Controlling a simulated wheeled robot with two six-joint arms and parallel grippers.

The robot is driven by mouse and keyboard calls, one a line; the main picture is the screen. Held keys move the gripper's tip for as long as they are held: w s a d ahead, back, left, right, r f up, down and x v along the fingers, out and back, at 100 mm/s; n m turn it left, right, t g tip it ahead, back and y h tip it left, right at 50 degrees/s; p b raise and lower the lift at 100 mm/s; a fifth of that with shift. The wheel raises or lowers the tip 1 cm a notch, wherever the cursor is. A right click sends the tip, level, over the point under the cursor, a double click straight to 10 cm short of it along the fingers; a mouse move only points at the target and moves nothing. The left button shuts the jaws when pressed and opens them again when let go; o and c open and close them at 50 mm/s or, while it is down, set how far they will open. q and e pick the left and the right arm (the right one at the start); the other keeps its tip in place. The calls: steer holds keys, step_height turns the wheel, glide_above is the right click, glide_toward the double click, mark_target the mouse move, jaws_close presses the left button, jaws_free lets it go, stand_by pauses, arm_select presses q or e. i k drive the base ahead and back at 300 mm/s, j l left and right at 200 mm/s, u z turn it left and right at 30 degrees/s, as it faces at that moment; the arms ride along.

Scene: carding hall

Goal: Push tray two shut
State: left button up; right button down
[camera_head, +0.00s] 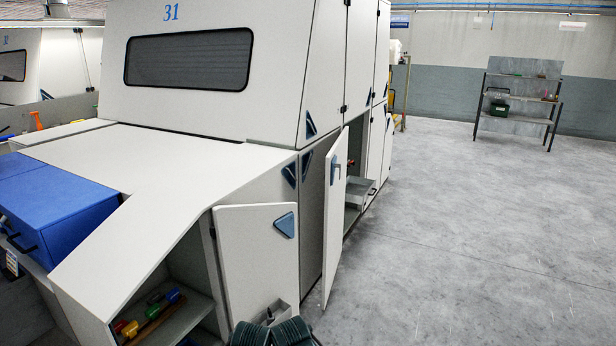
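A grey tray (358,191) sticks out of the open side cabinet of the large white machine (230,180), in the middle of the view. A small red thing shows above the tray, at the cabinet opening. No number is readable on the tray, so I cannot tell whether it is tray two. Neither of my grippers can be made out in this view.
A near cabinet with an open door (258,262) holds coloured-handled tools (150,310). A dark green ribbed thing (272,333) is at the bottom edge. A blue box (60,205) is at left. Grey floor (460,230) is clear at right, up to a shelf rack (518,103).

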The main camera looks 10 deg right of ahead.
mark_target(358, 190)
steer(key=i+l+z, duration=0.45)
steer(key=i+z, duration=0.15)
steer(key=i, duration=0.25)
steer(key=i+z, duration=0.4)
steer(key=i, duration=1.75)
steer(key=i+l, duration=0.1)
steer(key=i, duration=0.7)
steer(key=i+u, duration=0.15)
steer(key=i, duration=0.7)
steer(key=i+l+u, duration=0.25)
steer(key=i+u, duration=0.2)
steer(key=i, duration=0.15)
steer(key=i+l+u, duration=0.4)
steer(key=i, duration=0.2)
